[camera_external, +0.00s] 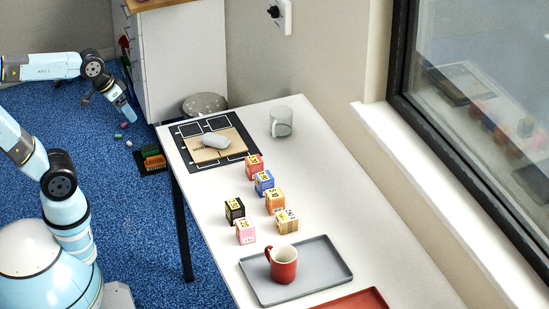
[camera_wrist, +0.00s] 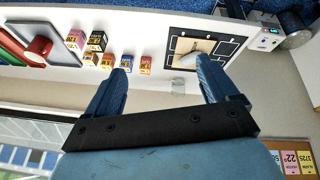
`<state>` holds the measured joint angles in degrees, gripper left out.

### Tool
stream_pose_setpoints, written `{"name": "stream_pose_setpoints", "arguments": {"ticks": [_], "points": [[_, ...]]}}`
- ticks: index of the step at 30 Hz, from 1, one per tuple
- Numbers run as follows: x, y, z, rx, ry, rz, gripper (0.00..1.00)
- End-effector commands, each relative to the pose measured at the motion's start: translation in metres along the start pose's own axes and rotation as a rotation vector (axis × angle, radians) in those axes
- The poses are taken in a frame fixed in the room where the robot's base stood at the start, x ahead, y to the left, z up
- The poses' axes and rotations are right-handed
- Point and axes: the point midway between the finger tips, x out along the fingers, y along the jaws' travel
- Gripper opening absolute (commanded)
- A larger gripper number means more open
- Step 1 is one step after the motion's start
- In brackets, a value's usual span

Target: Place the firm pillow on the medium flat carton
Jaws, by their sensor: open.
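The firm pillow (camera_external: 216,141), small and pale grey, lies on the brown medium flat carton (camera_external: 236,145). The carton lies flat on a black mat with white outlines at the far end of the table. In the wrist view the pillow (camera_wrist: 187,61) and carton (camera_wrist: 205,46) show near the right finger, which hides part of the area. My gripper (camera_external: 112,110) is open and empty, left of the table and apart from the pillow. Its two spread fingers also show in the wrist view (camera_wrist: 163,66).
A glass mug (camera_external: 281,121) stands right of the mat (camera_external: 190,128). Several small coloured boxes (camera_external: 264,182) stand mid-table. A grey tray (camera_external: 325,262) holds a red mug (camera_external: 282,265), with a red tray (camera_external: 355,300) in front.

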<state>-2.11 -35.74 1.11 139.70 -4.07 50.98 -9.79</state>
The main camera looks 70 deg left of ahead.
Motion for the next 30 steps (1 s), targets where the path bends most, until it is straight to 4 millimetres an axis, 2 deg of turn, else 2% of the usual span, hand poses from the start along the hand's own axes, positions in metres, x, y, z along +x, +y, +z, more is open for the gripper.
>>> {"name": "stream_pose_setpoints", "arguments": {"ticks": [3,9,30], "points": [[-0.009,-0.001,0.021,0.142,0.032,-0.016,0.87],[-0.014,-0.004,0.036,0.261,0.055,-0.034,0.87],[-0.014,-0.004,0.037,0.271,0.056,-0.036,0.87]]}}
